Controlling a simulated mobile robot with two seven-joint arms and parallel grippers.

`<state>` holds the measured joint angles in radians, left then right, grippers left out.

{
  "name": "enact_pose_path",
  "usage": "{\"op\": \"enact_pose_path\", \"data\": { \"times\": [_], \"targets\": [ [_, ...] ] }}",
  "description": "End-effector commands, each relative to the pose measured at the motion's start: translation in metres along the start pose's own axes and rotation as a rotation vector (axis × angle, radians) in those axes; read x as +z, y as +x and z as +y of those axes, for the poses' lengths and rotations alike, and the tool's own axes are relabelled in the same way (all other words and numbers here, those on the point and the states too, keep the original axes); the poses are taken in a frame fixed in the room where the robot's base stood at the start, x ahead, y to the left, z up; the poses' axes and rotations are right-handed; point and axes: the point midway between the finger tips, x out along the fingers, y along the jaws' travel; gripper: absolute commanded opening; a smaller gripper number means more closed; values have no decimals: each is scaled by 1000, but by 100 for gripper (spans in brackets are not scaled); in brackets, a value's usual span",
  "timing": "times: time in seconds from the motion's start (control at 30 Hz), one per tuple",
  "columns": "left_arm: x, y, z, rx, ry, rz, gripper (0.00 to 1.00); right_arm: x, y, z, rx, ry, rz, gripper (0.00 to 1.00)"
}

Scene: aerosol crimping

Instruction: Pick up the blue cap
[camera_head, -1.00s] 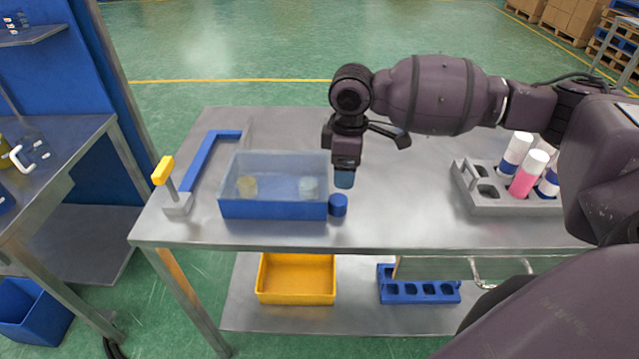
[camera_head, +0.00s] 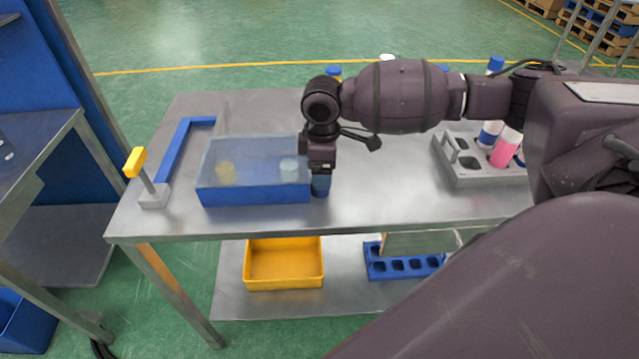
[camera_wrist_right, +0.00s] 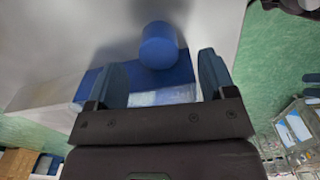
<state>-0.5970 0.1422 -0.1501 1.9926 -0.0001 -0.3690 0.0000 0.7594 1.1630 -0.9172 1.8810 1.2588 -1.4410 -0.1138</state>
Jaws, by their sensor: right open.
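The blue cap (camera_wrist_right: 158,45) is a small cylinder on the metal table, close beside the front right corner of the blue bin. In the head view, the cap (camera_head: 319,192) is mostly covered by my right gripper (camera_head: 321,183), which points down right over it. In the wrist view, my right gripper (camera_wrist_right: 164,70) is open, with one blue finger on each side of the cap in the picture. The cap appears at or just past the fingertips; I cannot tell whether they touch it. My left gripper is not in view.
The blue bin (camera_head: 250,193) with a clear upper part stands directly left of the cap. A grey rack (camera_head: 480,174) with cans stands at the right. A yellow-handled tool (camera_head: 150,185) is at the left edge. The table (camera_head: 400,205) between is clear.

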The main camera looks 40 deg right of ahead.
Motion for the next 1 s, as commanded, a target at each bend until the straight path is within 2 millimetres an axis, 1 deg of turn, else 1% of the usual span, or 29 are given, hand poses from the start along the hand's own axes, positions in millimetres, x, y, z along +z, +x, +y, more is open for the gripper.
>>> {"op": "enact_pose_path", "data": {
  "times": [0.03,0.1,0.2,0.47,0.8,1.0],
  "targets": [
    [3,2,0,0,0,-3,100,-1,10,1,-3,0,-1,77],
    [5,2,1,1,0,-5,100,-1,20,1,-5,0,-3,77],
    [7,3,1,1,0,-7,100,-1,30,1,-3,0,0,77],
    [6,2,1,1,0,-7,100,-1,31,2,-1,-1,0,77],
    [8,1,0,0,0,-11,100,-1,31,2,-1,-1,0,25],
    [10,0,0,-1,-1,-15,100,-1,31,2,-1,-1,0,24]
  ]
}}
